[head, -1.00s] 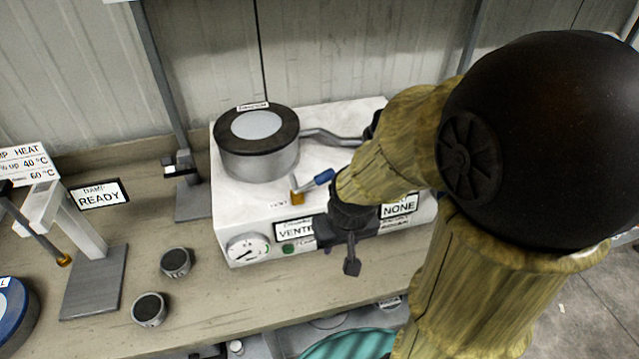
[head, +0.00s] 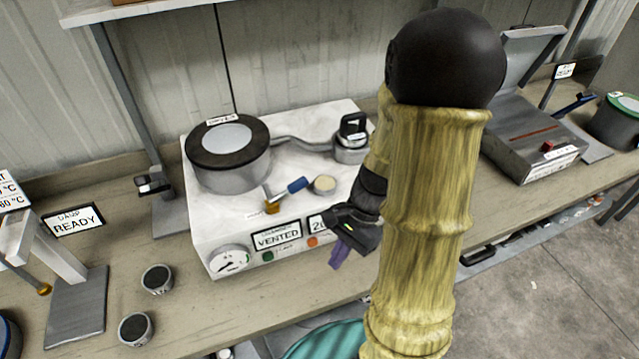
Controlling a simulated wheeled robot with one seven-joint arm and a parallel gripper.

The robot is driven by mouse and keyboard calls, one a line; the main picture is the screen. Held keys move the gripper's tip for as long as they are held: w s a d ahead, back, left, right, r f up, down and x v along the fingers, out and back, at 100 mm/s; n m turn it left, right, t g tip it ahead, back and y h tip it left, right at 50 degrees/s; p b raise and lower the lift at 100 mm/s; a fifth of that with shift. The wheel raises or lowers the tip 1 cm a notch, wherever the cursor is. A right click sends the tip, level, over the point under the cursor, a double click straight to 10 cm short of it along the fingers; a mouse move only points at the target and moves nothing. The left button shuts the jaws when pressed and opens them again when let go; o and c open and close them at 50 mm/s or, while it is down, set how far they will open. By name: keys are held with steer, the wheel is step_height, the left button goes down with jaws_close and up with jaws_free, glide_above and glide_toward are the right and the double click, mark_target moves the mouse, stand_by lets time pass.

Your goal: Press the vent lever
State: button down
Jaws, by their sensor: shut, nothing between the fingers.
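The vent lever (head: 290,188) has a blue grip and a brass foot, on top of the white machine (head: 225,215). It points up to the right. My gripper (head: 340,256) is shut and empty, hanging in front of the machine's front edge, right of the lever and apart from it. Its fingers point down. The front label "VENTED" (head: 278,238) is readable; the label to its right is partly hidden by my gripper. A round chamber (head: 232,165) with a black lid stands behind the lever.
A pale round cap (head: 324,184) sits right of the lever. A pipe runs to a pump-like part (head: 351,140) behind. Two small dark pucks (head: 157,279) lie on the bench at left. A "READY" sign (head: 73,220) stands further left. An open grey case (head: 530,140) is at right.

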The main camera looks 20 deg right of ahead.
steer(key=w+d+r+m+t+y+p, duration=0.2)
steer(key=d+m+t, duration=0.3)
steer(key=m, duration=0.4)
steer(key=w+d+r+m+t+y+p, duration=0.2)
steer(key=w+d+m+t+y, duration=0.2)
steer(key=m, duration=0.6)
steer(key=d+t+y, duration=0.1)
steer(key=d+t, duration=0.1)
steer(key=shift+w+d+m+p, duration=0.3)
steer(key=shift+p, duration=0.1)
steer(key=shift+a+r, duration=0.1)
steer(key=p, duration=0.5)
glide_toward(289, 190)
step_height(289, 190, down, 2)
steer(key=w, duration=0.2)
steer(key=shift+w+a, duration=0.45)
steer(key=shift+a, duration=0.2)
